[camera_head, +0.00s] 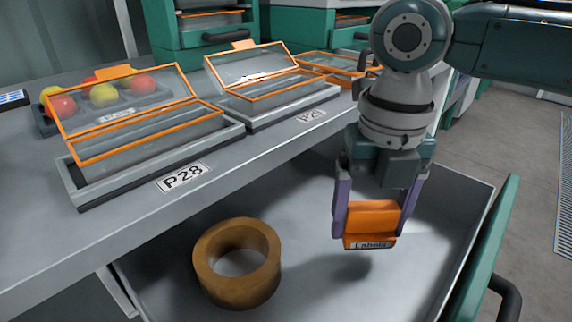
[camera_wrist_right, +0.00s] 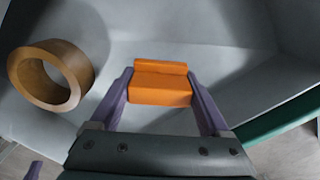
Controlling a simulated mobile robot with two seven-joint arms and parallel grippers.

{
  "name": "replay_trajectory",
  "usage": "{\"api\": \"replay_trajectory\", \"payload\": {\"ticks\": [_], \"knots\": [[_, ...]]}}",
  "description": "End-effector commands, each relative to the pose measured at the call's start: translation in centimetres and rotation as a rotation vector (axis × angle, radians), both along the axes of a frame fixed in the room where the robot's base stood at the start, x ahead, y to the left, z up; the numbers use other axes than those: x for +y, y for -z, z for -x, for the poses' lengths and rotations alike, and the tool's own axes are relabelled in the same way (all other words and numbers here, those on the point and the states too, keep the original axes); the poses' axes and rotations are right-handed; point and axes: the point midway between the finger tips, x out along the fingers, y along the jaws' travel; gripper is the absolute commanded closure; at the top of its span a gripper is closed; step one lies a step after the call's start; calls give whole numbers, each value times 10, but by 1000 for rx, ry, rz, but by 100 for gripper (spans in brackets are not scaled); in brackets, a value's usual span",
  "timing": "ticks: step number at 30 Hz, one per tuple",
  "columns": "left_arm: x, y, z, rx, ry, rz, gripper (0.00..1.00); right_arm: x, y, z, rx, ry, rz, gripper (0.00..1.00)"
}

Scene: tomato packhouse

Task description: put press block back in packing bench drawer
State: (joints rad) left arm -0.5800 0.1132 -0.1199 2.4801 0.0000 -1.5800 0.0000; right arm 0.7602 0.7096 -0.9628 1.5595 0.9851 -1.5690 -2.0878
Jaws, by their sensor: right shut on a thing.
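The orange press block (camera_head: 372,218) has a small label reading "Labels" on its front. My right gripper (camera_head: 372,222) is shut on it, one purple finger on each side. The block is over the open drawer (camera_head: 317,250); a shadow on the drawer floor suggests it is held above the floor. In the right wrist view the block (camera_wrist_right: 160,88) sits between the fingertips of the gripper (camera_wrist_right: 163,92), with the grey drawer floor (camera_wrist_right: 190,50) behind it.
A brown tape roll (camera_head: 237,262) lies in the drawer, left of the block. The green drawer front (camera_head: 487,245) is at the right. The bench top (camera_head: 130,225) carries orange-framed trays (camera_head: 240,125), one beside a "P28" label (camera_head: 183,178), and a holder of tomatoes (camera_head: 103,95).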

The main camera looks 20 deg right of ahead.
Motion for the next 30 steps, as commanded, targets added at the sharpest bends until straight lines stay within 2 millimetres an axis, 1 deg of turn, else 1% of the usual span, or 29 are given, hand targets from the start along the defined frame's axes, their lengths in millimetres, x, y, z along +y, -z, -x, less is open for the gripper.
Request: {"api": "replay_trajectory", "payload": {"ticks": [1,3,5,13,17,18,23,30], "knots": [[0,6,0,0,0,0,100,0,12,1,2,1,0,60],[0,11,0,0,0,0,100,0,25,1,4,2,1,60],[0,14,0,0,1,0,100,0,32,1,2,2,0,60],[2,12,0,0,4,-7,100,0,32,0,0,0,0,60],[2,14,0,0,6,-9,100,0,36,0,0,1,0,60],[3,14,0,0,7,-10,100,0,36,0,0,0,0,18],[3,13,0,-1,7,-11,100,0,36,0,0,0,0,0],[3,13,0,0,7,-10,100,0,35,0,0,1,0,0]]}}
